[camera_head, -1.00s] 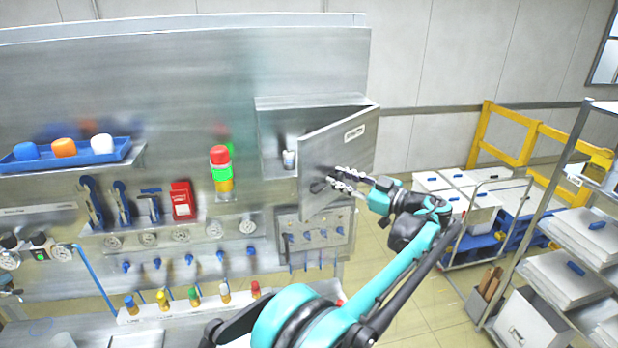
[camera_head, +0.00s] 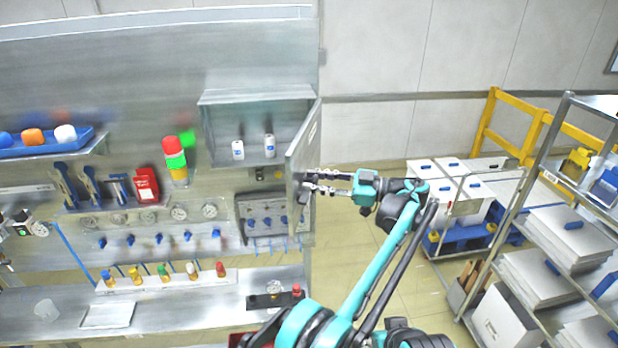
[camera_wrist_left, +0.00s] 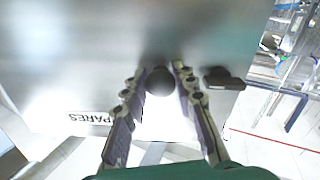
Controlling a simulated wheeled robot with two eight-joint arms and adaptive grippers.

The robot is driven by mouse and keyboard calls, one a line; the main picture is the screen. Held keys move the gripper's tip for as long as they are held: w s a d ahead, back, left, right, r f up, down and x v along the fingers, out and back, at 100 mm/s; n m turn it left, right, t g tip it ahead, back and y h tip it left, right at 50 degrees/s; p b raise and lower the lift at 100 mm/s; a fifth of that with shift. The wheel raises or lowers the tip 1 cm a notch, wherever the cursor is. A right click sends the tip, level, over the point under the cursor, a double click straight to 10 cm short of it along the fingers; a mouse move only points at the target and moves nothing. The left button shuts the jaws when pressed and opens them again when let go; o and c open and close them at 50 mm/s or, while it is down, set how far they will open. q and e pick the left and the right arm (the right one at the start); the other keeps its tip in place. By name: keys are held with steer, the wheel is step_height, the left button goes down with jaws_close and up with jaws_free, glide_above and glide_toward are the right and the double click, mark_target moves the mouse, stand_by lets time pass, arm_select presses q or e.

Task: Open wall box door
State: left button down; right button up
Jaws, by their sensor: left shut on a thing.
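The grey metal wall box (camera_head: 255,98) is on the wall panel at the upper middle of the head view. Its door (camera_head: 307,140) stands wide open, swung out on its right side and seen nearly edge-on. Inside, two small white cylinders (camera_head: 269,146) stand on the box floor. My left gripper (camera_head: 304,188) is at the door's lower part. In the left wrist view its fingers (camera_wrist_left: 158,85) close around a dark round knob (camera_wrist_left: 159,80) on the door face (camera_wrist_left: 80,60). A dark latch handle (camera_wrist_left: 224,78) sits just right of them. My right gripper is not in view.
A shelf rack (camera_head: 560,190) with grey boxes stands at the right. A yellow rail (camera_head: 492,120) and white boxes on a blue cart (camera_head: 455,240) are behind. Gauges, hooks and a red-green-yellow stack (camera_head: 175,158) fill the panel to the left.

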arm_select(q)
steer(key=shift+a, duration=0.15)
steer(key=c, duration=1.2)
jaws_free()
